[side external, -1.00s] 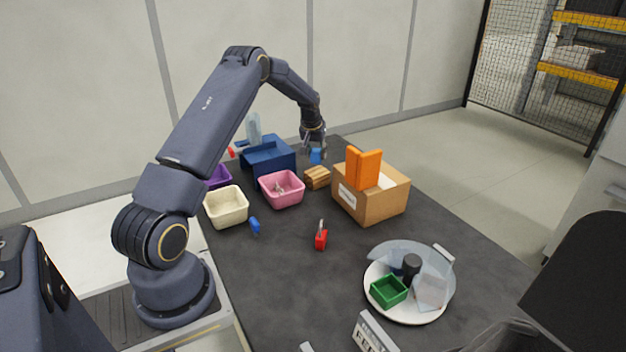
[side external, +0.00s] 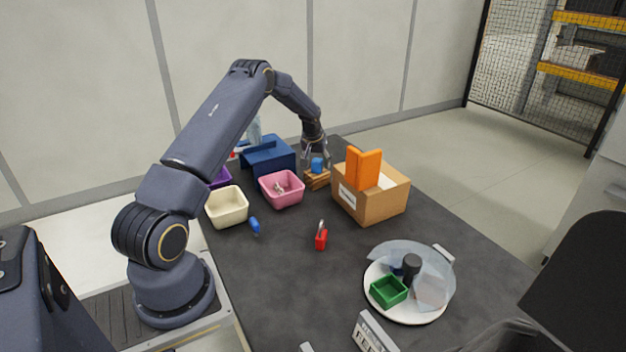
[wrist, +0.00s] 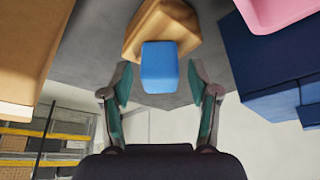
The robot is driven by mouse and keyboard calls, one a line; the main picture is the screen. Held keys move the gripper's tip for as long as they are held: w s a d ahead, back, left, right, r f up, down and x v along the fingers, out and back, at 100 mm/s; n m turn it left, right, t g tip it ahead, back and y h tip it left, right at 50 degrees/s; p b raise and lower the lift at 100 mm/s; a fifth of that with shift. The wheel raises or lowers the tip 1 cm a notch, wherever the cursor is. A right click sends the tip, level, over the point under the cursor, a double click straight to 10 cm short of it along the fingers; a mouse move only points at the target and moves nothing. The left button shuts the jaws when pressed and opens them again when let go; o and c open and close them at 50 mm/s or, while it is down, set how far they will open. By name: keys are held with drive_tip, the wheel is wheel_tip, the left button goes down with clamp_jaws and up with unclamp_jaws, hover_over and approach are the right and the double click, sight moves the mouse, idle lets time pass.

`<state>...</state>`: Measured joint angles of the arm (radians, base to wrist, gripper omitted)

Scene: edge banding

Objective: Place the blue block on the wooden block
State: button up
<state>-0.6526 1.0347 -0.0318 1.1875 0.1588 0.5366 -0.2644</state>
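The blue block (side external: 317,164) sits on top of the wooden block (side external: 317,181), between the pink bin and the cardboard box. In the wrist view the blue block (wrist: 160,68) is in front of the wooden block (wrist: 165,28), which is partly hidden by it. My gripper (side external: 316,160) is over the two blocks. In the wrist view its fingers (wrist: 160,78) are spread on both sides of the blue block, with a visible gap on each side.
A cardboard box (side external: 366,206) with orange pieces stands close on the right. A pink bin (side external: 282,202) and a dark blue holder (side external: 268,157) are on the left. A red padlock-like item (side external: 321,238) is in front.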

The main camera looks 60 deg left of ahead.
drive_tip(key=shift+r, duration=0.1)
drive_tip(key=shift+r, duration=0.35)
drive_tip(key=v, duration=1.2)
drive_tip(key=s+d+r+m+t, duration=0.1)
drive_tip(key=s+d+r+m, duration=0.1)
drive_tip(key=d+r, duration=0.5)
drive_tip(key=s+d+r+m, duration=0.15)
drive_tip(key=d+r, duration=0.35)
drive_tip(key=d, duration=0.5)
drive_tip(key=s+d+m+h, duration=0.1)
drive_tip(key=s+d+m, duration=0.1)
drive_tip(key=s+d, duration=0.7)
drive_tip(key=s+d+r+m+t+h, duration=0.1)
drive_tip(key=s+d+m+h, duration=0.1)
drive_tip(key=s+d, duration=0.7)
drive_tip(key=s+m, duration=0.1)
drive_tip(key=s, duration=0.4)
drive_tip(key=shift+r, duration=0.3)
drive_tip(key=shift+m, duration=0.25)
